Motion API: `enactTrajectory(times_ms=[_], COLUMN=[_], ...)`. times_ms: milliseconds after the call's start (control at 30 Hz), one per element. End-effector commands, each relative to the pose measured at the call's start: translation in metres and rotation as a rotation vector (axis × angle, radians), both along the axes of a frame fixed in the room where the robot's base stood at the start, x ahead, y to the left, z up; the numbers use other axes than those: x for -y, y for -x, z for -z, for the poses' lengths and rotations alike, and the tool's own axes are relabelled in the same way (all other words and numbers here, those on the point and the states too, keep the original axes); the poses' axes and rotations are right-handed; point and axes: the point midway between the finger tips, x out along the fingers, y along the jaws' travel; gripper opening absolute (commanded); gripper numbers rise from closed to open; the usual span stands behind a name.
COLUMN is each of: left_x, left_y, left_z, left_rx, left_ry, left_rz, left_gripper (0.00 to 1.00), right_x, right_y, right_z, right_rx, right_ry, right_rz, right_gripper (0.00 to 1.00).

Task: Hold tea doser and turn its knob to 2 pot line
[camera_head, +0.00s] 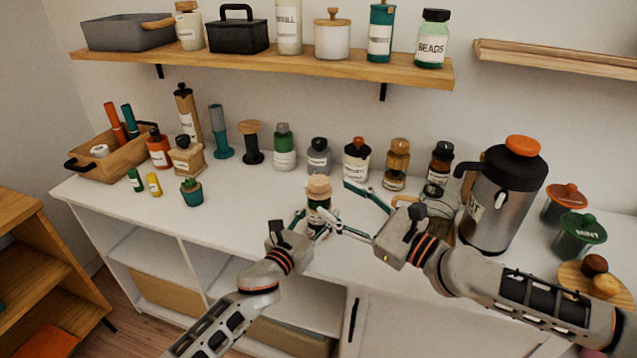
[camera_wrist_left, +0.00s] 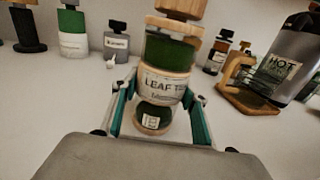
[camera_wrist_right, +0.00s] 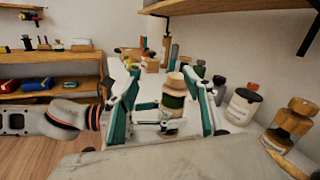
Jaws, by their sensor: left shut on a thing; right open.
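The tea doser (camera_head: 318,200) stands upright near the counter's front edge, with a light wooden knob on top, green contents and a white label. In the left wrist view the doser (camera_wrist_left: 165,80) shows its "LEAF" label, with a small marked window low on its front. My left gripper (camera_head: 313,222) is shut around its lower body. My right gripper (camera_head: 350,208) is open and empty, just right of the doser. In the right wrist view the doser (camera_wrist_right: 173,98) appears between and beyond the open fingers. The knob's setting cannot be read.
A large steel hot-water dispenser (camera_head: 497,200) and a glass vessel (camera_head: 438,210) stand to the right. Several jars and grinders line the back of the counter (camera_head: 250,205). A wooden crate (camera_head: 125,155) is at the left. A shelf (camera_head: 270,62) hangs above.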

Motion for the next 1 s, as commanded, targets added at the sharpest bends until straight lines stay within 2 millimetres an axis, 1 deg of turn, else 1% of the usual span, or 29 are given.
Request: enactTrajectory(times_ms=[33,133,233,300,367,467,800,1000], left_x=[0.000,0.000,0.000,0.000,0.000,0.000,0.000,0.000], left_y=[0.000,0.000,0.000,0.000,0.000,0.000,0.000,0.000], left_z=[0.000,0.000,0.000,0.000,0.001,0.001,0.000,0.000], left_rx=[-0.001,-0.001,-0.001,-0.001,-0.001,-0.001,-0.001,-0.001], left_ry=[0.000,0.000,0.000,0.000,0.000,0.000,0.000,0.000], left_rz=[0.000,0.000,0.000,0.000,0.000,0.000,0.000,0.000], left_gripper=[0.11,0.11,0.11,0.11,0.11,0.11,0.11,0.11], right_x=[0.010,0.024,0.028,0.026,0.022,0.011,-0.032,-0.045], right_y=[-0.004,-0.010,-0.014,-0.018,-0.023,-0.035,-0.082,-0.098], right_z=[0.009,0.020,0.026,0.027,0.027,0.026,0.026,0.026], right_rx=[-0.087,-0.209,-0.266,-0.278,-0.278,-0.275,-0.274,-0.273], right_ry=[-0.056,-0.142,-0.184,-0.192,-0.193,-0.192,-0.190,-0.188], right_rz=[0.031,0.077,0.100,0.104,0.105,0.103,0.102,0.103], right_gripper=[0.51,0.51,0.51,0.51,0.51,0.51,0.51,0.51])
